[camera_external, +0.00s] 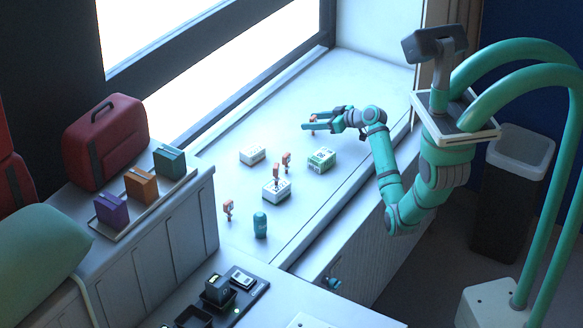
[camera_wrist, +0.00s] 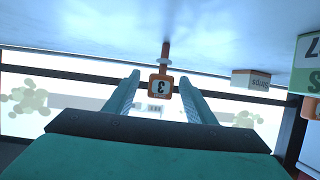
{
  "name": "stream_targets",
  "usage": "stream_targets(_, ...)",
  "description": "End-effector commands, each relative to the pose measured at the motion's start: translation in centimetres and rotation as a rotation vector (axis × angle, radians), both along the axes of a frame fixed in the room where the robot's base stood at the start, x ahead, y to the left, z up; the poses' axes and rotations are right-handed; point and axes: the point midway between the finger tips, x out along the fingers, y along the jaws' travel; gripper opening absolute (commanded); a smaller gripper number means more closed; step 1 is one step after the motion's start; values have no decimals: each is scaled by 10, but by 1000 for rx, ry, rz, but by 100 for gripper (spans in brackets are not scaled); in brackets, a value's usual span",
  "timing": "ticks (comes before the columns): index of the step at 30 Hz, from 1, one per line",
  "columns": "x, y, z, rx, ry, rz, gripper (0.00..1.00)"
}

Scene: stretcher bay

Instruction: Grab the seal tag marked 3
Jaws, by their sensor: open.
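The seal tag marked 3 (camera_wrist: 160,86) is orange with a pale label and a dark 3, which appears upside down in the wrist view. Its thin stem runs up to the white surface in that picture. My gripper (camera_wrist: 161,90) is open, with one finger on each side of the tag and a gap visible on both sides. In the external view my gripper (camera_external: 308,121) is at the far end of the white sill, and an orange tag (camera_external: 313,118) shows at its fingers. Other orange tags stand nearer: one (camera_external: 286,160), one (camera_external: 276,173) and one (camera_external: 228,208).
A green-and-white box (camera_external: 321,160) stands near my arm. White boxes (camera_external: 252,155) and (camera_external: 277,191) and a teal bottle (camera_external: 260,224) are on the sill (camera_external: 300,215).

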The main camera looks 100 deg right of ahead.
Motion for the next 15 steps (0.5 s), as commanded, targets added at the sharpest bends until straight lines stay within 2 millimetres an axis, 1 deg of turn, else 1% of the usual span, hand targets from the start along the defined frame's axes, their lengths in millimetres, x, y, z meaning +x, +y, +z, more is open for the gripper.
stream_targets(3, 13, -10, -8, 2, 1, 2, 50)
stream_targets(7, 25, -20, -13, 2, 1, 2, 50)
stream_targets(10, 29, -25, -17, 2, 0, 1, 50)
stream_targets(15, 30, -26, -17, 1, 1, 0, 50)
